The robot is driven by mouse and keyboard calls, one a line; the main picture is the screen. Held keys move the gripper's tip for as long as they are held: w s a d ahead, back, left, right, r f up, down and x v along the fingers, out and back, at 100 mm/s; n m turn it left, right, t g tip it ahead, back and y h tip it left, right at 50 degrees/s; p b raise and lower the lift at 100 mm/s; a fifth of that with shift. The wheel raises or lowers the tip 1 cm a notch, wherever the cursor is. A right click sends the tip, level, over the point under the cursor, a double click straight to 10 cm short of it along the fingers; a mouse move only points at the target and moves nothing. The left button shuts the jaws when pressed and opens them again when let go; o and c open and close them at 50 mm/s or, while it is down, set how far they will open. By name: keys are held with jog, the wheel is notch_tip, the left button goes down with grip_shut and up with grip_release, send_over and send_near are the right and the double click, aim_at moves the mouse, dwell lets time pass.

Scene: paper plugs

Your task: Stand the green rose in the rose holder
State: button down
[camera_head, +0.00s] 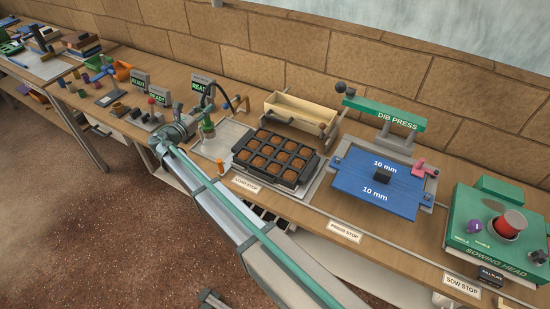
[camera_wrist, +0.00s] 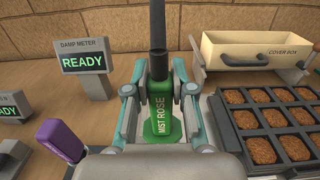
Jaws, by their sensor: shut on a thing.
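The green rose (camera_wrist: 160,100), lettered "MIST ROSE", stands upright in the middle of the wrist view, with a black stem or hose rising from its top. My gripper (camera_wrist: 160,92) has one finger on each side of it and is shut on it. Its lower end widens into a green foot; I cannot tell whether it rests on the bench. In the head view the green rose (camera_head: 208,131) shows small beside my gripper (camera_head: 196,127). I cannot make out the rose holder for certain in either view.
Damp meters reading READY (camera_wrist: 84,61) stand behind left. A purple-handled tool (camera_wrist: 62,139) is near left. A cover box (camera_wrist: 253,50) and a tray of brown plugs (camera_head: 269,172) lie to the right. Further right are the dib press (camera_head: 384,114) and sowing head (camera_head: 500,240).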

jog(key=shift+f, duration=0.65)
jog(key=c, duration=0.9)
grip_release()
